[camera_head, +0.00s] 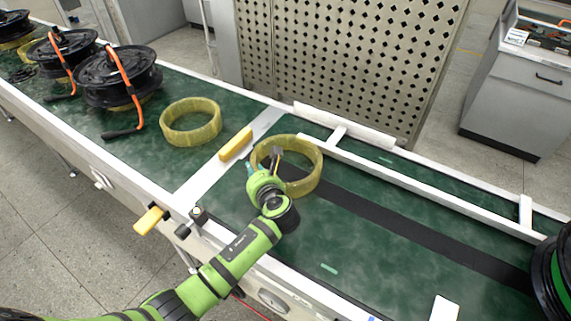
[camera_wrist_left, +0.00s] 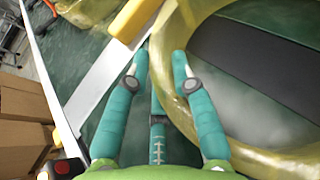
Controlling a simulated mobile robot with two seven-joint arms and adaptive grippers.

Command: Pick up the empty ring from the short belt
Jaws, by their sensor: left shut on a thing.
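An empty yellow translucent ring (camera_head: 312,174) rests on the green short belt (camera_head: 395,262), just right of the white cross strip. The ring also fills the upper right of the left wrist view (camera_wrist_left: 172,28). My left gripper (camera_head: 268,158) is at the ring's near left side, reaching in from the lower left. In the left wrist view its teal fingers (camera_wrist_left: 160,58) stand on either side of the ring wall and are shut on it. No other part is seen inside the ring. My right gripper is not in view.
A second yellow ring (camera_head: 200,138) and black hub motors with orange cables (camera_head: 118,88) sit on the belt to the left. A yellow block (camera_head: 236,144) lies on the white strip (camera_head: 205,178). White rails (camera_head: 430,200) run behind the ring. A dark spool (camera_head: 548,285) stands at far right.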

